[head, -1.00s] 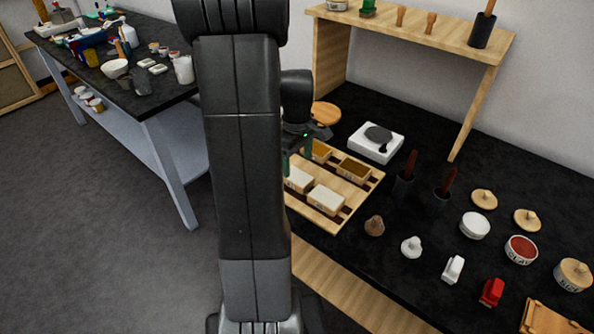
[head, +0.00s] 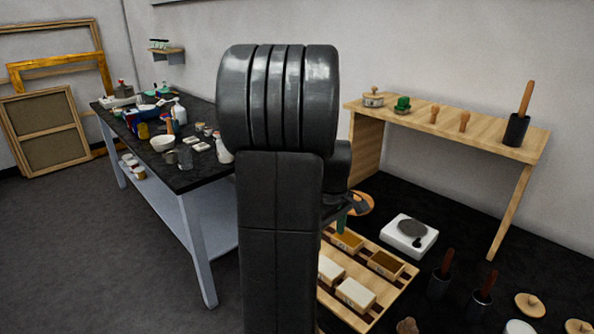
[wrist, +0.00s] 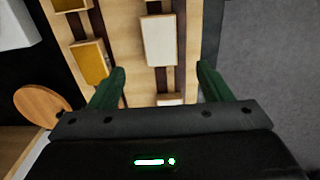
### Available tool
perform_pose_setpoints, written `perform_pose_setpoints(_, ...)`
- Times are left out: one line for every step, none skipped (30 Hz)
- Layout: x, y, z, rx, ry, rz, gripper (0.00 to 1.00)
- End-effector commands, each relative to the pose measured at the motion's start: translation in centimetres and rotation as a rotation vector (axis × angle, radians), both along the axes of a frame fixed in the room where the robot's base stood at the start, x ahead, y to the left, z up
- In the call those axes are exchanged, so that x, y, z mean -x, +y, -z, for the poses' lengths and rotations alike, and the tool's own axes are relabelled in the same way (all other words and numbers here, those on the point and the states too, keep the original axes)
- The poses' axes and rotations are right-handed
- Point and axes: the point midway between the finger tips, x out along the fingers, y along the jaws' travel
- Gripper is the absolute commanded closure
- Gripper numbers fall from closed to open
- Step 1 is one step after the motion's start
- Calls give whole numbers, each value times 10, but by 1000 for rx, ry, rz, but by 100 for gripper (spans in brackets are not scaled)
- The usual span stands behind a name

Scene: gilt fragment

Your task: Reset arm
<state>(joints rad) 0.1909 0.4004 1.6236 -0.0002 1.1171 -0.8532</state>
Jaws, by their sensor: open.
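My gripper (wrist: 160,88) is open in the wrist view, with its two green fingers apart and nothing between them. It hangs over the wooden slatted tray (wrist: 207,40). A white-topped block (wrist: 159,40) on the tray shows beyond the fingertips, and a box with yellow-brown contents (wrist: 90,62) lies to its left. In the head view my arm hides most of my gripper. One green finger (head: 341,221) shows just right of the arm, above the left part of the tray (head: 398,290).
A white device with a dark disc (head: 410,235) stands beyond the tray. A wooden shelf (head: 450,125) stands at the back right. Dark-handled tools in cups (head: 440,274) stand right of the tray. A cluttered second table (head: 190,178) is at the left. The grey floor (head: 100,240) is clear.

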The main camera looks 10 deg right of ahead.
Motion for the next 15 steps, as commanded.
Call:
perform_pose_setpoints(1,0,9,-1,6,0,28)
perform_pose_setpoints(1,0,14,-1,5,0,28)
perform_pose_setpoints(1,0,21,-1,6,0,28)
perform_pose_setpoints(1,0,27,-1,6,0,28)
perform_pose_setpoints(1,0,33,-1,7,0,28)
perform_pose_setpoints(1,0,41,-1,6,0,28)
perform_pose_setpoints(1,0,47,-1,6,0,28)
perform_pose_setpoints(1,0,54,-2,8,0,28)
perform_pose_setpoints(1,0,61,-1,6,0,28)
perform_pose_setpoints(1,0,68,-1,6,0,28)
perform_pose_setpoints(1,0,74,-1,6,0,28)
perform_pose_setpoints(1,0,82,-1,6,0,28)
perform_pose_setpoints(1,0,88,-2,8,0,28)
perform_pose_setpoints(1,0,93,-1,6,0,28)
perform_pose_setpoints(1,0,100,-1,6,0,28)
